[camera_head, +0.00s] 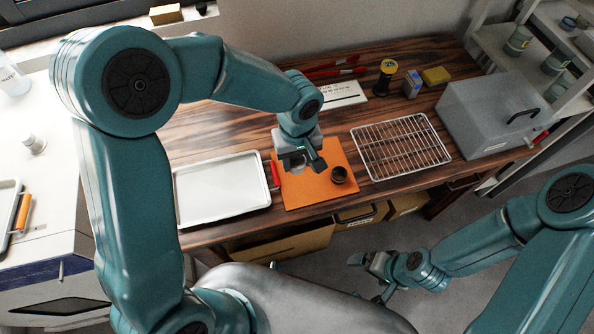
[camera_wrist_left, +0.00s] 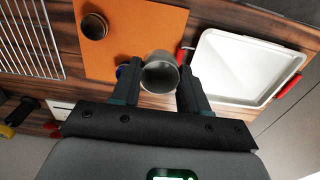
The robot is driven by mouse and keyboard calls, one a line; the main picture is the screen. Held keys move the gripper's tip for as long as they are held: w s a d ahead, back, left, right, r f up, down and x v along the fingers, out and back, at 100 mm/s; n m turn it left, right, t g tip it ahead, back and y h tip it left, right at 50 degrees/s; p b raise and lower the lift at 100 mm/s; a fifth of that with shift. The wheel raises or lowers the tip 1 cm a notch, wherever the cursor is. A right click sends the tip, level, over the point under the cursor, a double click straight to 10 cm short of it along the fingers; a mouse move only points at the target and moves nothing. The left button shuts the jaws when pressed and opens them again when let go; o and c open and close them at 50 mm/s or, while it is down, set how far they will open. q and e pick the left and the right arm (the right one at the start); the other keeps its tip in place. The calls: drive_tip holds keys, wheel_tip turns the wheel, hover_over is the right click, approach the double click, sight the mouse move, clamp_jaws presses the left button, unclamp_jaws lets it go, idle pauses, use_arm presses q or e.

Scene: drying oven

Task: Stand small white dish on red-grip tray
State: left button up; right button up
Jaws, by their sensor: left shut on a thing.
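The small white dish (camera_wrist_left: 160,75) looks greyish and cup-like in the left wrist view. My left gripper (camera_wrist_left: 158,88) is shut on it, with a finger at each side. In the head view my left gripper (camera_head: 300,163) is over the orange mat, near its left edge, and the dish (camera_head: 297,168) is partly hidden below it. The red-grip tray (camera_head: 220,190) is a shallow white tray lying flat just left of the mat, and its surface looks empty. It also shows in the left wrist view (camera_wrist_left: 245,65). My right gripper (camera_head: 370,277) is open and empty, low at the table's front.
A dark round pot (camera_head: 338,175) stands on the orange mat (camera_head: 318,192). Another tray with an orange grip (camera_head: 22,212) is on the left bench.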

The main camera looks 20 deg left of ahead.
sight(297, 167)
use_arm(q)
wheel_tip(297, 167, up, 8)
use_arm(e)
drive_tip(key=shift+f, duration=0.1)
